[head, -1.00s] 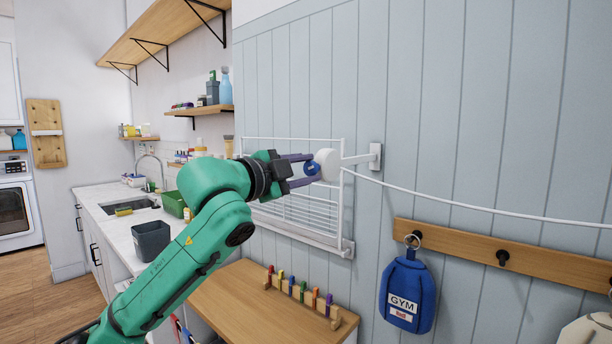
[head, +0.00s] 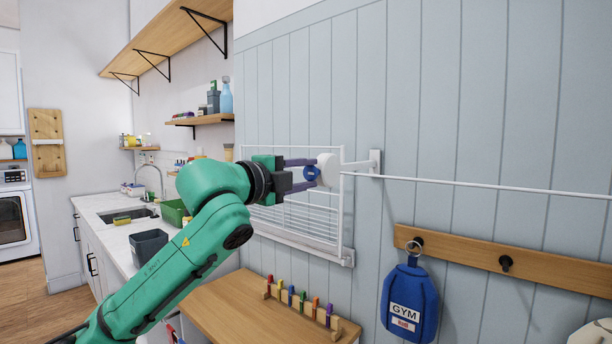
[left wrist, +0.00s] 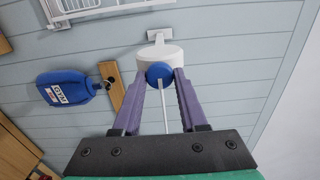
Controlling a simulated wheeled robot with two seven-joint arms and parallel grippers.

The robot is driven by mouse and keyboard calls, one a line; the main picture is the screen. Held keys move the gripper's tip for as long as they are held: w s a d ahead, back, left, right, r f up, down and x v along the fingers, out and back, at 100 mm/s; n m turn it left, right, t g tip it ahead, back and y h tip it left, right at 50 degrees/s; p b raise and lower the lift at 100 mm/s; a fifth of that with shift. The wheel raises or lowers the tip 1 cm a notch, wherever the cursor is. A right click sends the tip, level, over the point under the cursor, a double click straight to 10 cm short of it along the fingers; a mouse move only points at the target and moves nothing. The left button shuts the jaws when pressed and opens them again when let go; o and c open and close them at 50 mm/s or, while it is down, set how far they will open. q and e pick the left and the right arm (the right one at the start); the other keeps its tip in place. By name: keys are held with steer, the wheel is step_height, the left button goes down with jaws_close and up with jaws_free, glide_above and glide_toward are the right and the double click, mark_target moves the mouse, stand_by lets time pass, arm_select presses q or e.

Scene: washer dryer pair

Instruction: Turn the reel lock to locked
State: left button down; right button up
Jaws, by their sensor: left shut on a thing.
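The white round reel (head: 328,170) is fixed to the grey-blue plank wall by a bracket (head: 375,163). A blue knob, the reel lock (head: 311,173), is on its face. A white line (head: 480,184) runs from the reel to the right, almost straight. My left gripper (head: 306,172) is shut on the blue knob. In the left wrist view the purple fingers hold the blue knob (left wrist: 159,73) from both sides, in front of the white reel (left wrist: 160,54). The knob's markings are too small to read. My right gripper is not in view.
A white wire rack (head: 305,215) is on the wall just behind my left gripper. Below is a wooden top (head: 235,310) with a rack of coloured pegs (head: 300,299). A blue gym bag (head: 408,302) hangs from a hook rail (head: 480,254) at the right.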

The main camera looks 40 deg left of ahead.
arm_select(q)
steer(key=shift+c, duration=2.4)
jaws_free()
steer(key=s+b, duration=0.6)
steer(key=s, duration=0.8)
steer(key=shift+s+d, duration=0.2)
steer(key=shift+s, duration=0.1)
